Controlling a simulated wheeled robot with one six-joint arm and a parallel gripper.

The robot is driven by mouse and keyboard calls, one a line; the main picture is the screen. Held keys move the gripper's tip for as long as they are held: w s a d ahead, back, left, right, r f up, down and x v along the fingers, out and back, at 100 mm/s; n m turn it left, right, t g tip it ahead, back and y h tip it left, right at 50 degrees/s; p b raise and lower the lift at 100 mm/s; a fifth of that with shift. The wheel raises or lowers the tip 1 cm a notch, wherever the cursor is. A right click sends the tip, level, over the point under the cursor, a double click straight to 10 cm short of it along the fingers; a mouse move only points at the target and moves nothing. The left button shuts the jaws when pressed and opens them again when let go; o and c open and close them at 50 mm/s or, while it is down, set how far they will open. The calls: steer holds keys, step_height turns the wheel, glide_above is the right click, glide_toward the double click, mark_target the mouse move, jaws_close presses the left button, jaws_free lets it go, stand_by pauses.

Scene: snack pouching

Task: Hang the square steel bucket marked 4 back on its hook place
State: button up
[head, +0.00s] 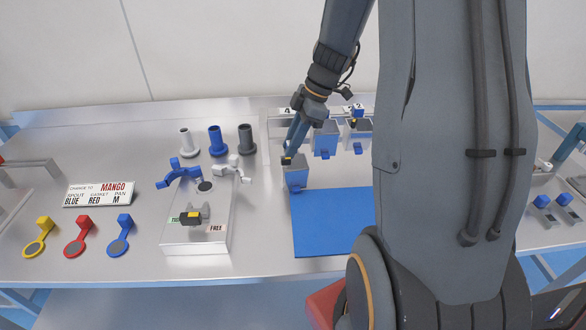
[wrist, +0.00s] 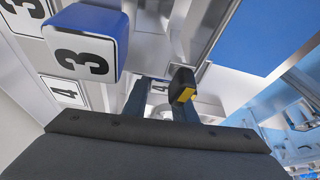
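The square steel bucket marked 4 (head: 296,177) is in front of the rack in the head view, beside the left edge of the blue mat. It looks upright, with blue on its front. Whether its base touches the table is unclear. My gripper (head: 290,151) points down at its top and appears shut on it. In the wrist view my two fingers (wrist: 162,102) sit around a face marked 4, with a black and yellow piece by the right finger. The exact contact is partly hidden. The rack's 4 label (head: 287,111) is behind my wrist.
Bucket 3 (wrist: 88,42) hangs close beside my gripper; another bucket (head: 358,135) hangs to its right. The blue mat (head: 330,225) is clear. My arm covers the right part of the rack.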

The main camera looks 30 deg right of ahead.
jaws_close()
steer(key=shift+r, duration=0.1)
step_height(320, 180, up, 28)
steer(key=b, duration=0.5)
steer(key=shift+b, duration=0.35)
